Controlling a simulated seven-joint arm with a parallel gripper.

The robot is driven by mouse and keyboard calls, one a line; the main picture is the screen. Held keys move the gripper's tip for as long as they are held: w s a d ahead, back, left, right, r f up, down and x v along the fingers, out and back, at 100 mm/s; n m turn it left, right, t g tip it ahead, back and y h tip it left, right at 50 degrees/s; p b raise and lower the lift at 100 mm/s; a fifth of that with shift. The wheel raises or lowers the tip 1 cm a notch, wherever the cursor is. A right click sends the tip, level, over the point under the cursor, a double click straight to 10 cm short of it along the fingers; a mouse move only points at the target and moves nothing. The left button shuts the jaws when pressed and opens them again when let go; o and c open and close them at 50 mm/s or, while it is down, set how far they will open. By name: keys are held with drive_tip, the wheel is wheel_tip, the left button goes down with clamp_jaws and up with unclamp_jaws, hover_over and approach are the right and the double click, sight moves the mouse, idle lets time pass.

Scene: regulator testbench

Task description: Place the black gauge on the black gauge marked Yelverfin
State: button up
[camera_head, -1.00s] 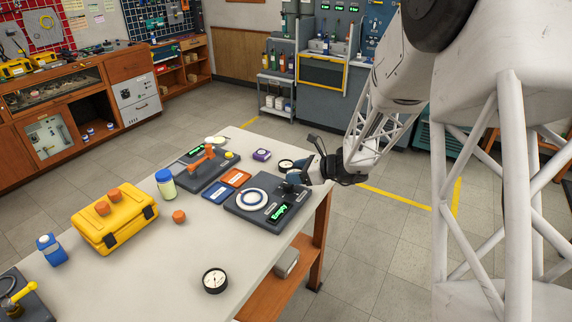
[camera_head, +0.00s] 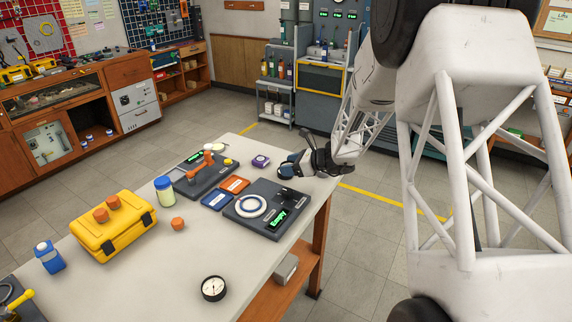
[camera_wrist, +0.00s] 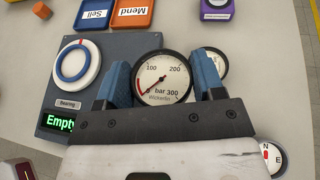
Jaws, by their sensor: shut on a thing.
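Another black-rimmed gauge (camera_head: 213,288) lies near the front.
A dark board (camera_head: 238,215) with a white-blue ring and a green "Empty" display is beside my gripper. Blue (camera_wrist: 92,14) and orange (camera_wrist: 132,13) labelled trays and a purple block (camera_wrist: 216,8) lie beyond. A compass-like dial (camera_wrist: 270,157) is at lower right. A yellow case (camera_head: 115,235) stands left.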

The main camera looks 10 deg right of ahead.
sight(287, 163)
drive_tip(key=shift+w+d+f, duration=0.1)
drive_tip(key=shift+w+f, duration=0.05)
drive_tip(key=shift+w, duration=1.65)
drive_tip(key=shift+w+d+f, duration=0.1)
drive_tip(key=shift+w+f, duration=0.05)
drive_tip(key=shift+w, duration=1.6)
drive_tip(key=shift+f, duration=0.1)
drive_tip(key=shift+f, duration=1.65)
drive_tip(key=shift+f, duration=0.1)
drive_tip(key=o, duration=1)
drive_tip(key=shift+s+d+r, duration=0.1)
drive_tip(key=shift+r, duration=0.1)
drive_tip(key=v, duration=1.1)
drive_tip(key=shift+s+d, duration=0.2)
drive_tip(key=shift+d, duration=0.05)
